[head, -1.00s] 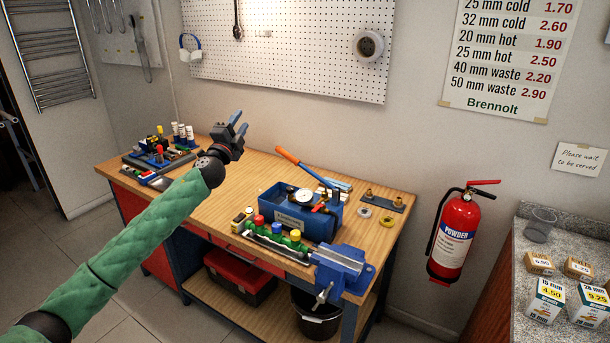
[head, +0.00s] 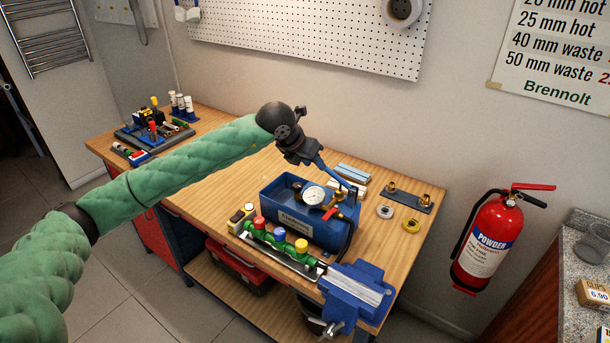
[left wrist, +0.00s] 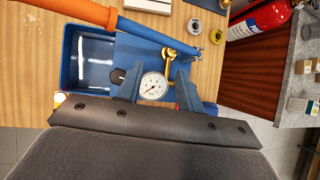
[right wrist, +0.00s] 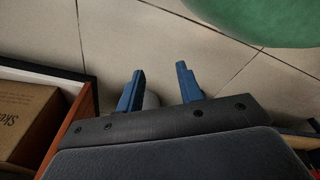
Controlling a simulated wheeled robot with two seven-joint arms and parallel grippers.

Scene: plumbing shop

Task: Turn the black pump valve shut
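The blue test pump (head: 310,228) stands on the workbench, with a round white gauge (head: 314,195) and a red lever (head: 331,213) on it. In the left wrist view, a small black knob (left wrist: 118,76), apparently the pump valve, sits just left of the gauge (left wrist: 153,87). I cannot make the knob out clearly in the head view. My left gripper (left wrist: 158,74) is open and empty above the pump; the gauge shows between its fingers and the knob beside the left finger. Its fingers are hard to see in the head view. My right gripper (right wrist: 160,72) is open and empty over the floor.
The pump's handle with its orange grip (left wrist: 80,10) lies across the far side of the left gripper's view. A manifold with coloured caps (head: 280,242) and a blue vice (head: 355,290) stand in front. Brass fittings on a plate (head: 408,196) lie right.

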